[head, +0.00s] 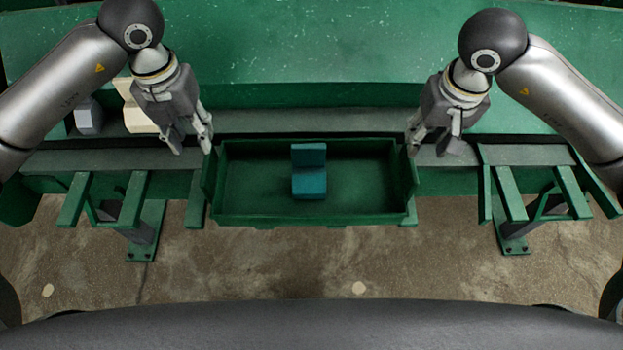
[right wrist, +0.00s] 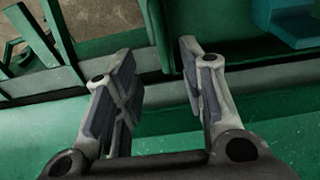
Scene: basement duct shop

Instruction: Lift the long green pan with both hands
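The long green pan (head: 255,212) sits in the middle of the head view, at the front edge of the green bench. A teal block (head: 309,172) with a raised back part lies inside it. My left gripper (head: 190,148) is open above the pan's left end, its inner finger close to the end wall. My right gripper (head: 432,148) is open at the right end. In the right wrist view its fingers (right wrist: 155,55) are apart, and the pan's end wall (right wrist: 157,30) appears in the gap beyond their tips. I cannot tell whether either gripper touches the pan.
A cream block (head: 137,112) and a grey block (head: 88,117) stand at the left, behind my left arm. Green slatted supports flank the pan at left (head: 75,198) and right (head: 510,195). The bench top (head: 310,45) behind is clear. Concrete floor (head: 300,262) lies in front.

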